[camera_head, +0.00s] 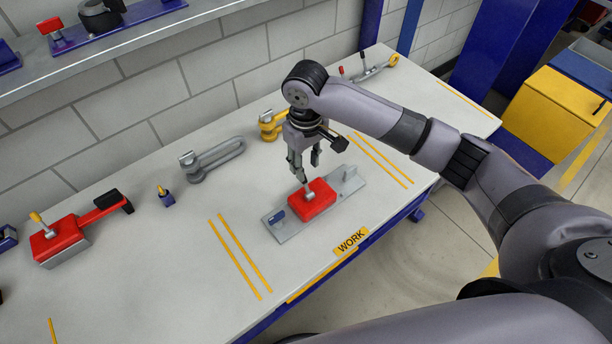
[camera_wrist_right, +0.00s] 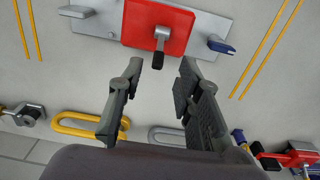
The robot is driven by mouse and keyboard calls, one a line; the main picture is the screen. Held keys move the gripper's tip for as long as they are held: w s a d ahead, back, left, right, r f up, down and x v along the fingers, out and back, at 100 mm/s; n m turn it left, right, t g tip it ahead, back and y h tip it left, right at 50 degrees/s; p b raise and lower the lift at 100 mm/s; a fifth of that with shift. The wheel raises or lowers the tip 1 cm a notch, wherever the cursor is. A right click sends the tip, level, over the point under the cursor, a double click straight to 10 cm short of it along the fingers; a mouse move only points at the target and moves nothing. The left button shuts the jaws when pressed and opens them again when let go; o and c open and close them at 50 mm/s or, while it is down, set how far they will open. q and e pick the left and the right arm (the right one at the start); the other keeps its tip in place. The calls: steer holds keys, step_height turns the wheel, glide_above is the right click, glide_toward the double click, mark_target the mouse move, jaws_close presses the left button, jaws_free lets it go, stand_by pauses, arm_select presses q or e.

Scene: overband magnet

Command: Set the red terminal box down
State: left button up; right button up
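The red terminal box (camera_head: 318,204) rests on a grey metal plate (camera_head: 290,230) on the workbench, at the area labelled WORK. It also shows in the right wrist view (camera_wrist_right: 185,30), with a silver knob and a dark-tipped stem on it. My right gripper (camera_head: 309,165) is above and just behind the box, fingers pointing down. In the right wrist view its two fingers (camera_wrist_right: 161,68) are spread with a clear gap and nothing between them. The box's stem is just beyond the fingertips. My left gripper is out of view.
Another red device (camera_head: 62,240) with a red-and-black handle stands at the left. A grey shackle-like piece (camera_head: 213,160), a yellow one (camera_head: 270,126) and a small blue part (camera_head: 166,198) lie toward the wall. A shelf (camera_head: 110,60) overhangs the back. Bench between yellow lines is mostly clear.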

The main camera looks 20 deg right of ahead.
steer(key=shift+r, duration=1.9)
